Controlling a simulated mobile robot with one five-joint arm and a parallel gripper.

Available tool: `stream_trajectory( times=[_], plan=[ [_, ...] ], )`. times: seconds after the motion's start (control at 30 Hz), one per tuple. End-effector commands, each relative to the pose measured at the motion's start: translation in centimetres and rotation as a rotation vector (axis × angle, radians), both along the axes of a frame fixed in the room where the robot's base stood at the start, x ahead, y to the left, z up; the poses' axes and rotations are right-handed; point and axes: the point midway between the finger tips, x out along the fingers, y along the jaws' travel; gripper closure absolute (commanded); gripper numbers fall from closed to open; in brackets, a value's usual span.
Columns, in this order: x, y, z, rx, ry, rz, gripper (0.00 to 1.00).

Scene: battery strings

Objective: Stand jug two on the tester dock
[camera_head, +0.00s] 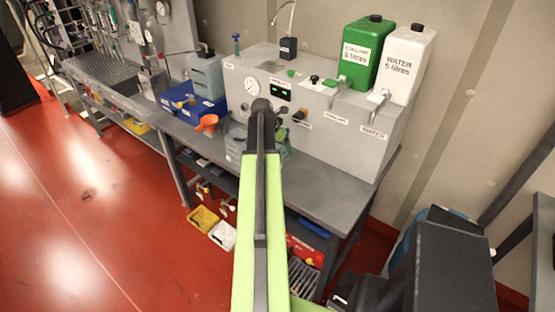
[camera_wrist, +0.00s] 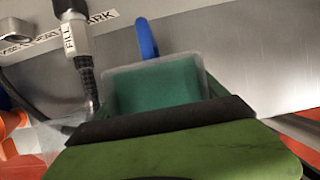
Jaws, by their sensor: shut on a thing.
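My gripper (camera_wrist: 165,120) fills the bottom of the wrist view, its green finger and dark pad pressed against a clear jug (camera_wrist: 155,82). The jug holds green liquid or has a green inside, and a blue handle (camera_wrist: 147,38) rises behind it. No number on it can be read. In the head view my gripper (camera_head: 284,146) is mostly hidden behind my arm, close to the front of the grey test unit (camera_head: 340,120). The held jug is hidden there. I cannot pick out the tester dock for certain.
A nozzle labelled FILL (camera_wrist: 78,40) hangs beside the jug. A clear container (camera_head: 236,140) and an orange funnel (camera_head: 208,122) stand on the bench left of my arm. Green (camera_head: 361,52) and white (camera_head: 405,66) canisters top the unit. The bench's right part (camera_head: 335,185) is clear.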

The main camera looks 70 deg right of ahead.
Motion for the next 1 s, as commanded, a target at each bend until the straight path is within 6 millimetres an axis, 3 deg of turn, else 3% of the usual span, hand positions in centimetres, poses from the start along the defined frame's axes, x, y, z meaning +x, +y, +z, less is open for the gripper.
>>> stream_trajectory(
  times=[0.17, 0.43, 0.83, 0.87, 1.0],
  plan=[
    [0.1, 0.0, -0.3, -0.001, 0.000, 0.000, 0.91],
    [0.1, 0.0, -4.2, -0.001, 0.001, 0.001, 0.91],
    [0.1, 0.0, -4.3, -0.001, 0.001, 0.001, 0.91],
    [0.1, 0.1, -4.3, 0.000, 0.000, 0.001, 0.16],
    [0.1, 0.1, -4.2, 0.000, 0.001, 0.002, 0.00]
  ],
)
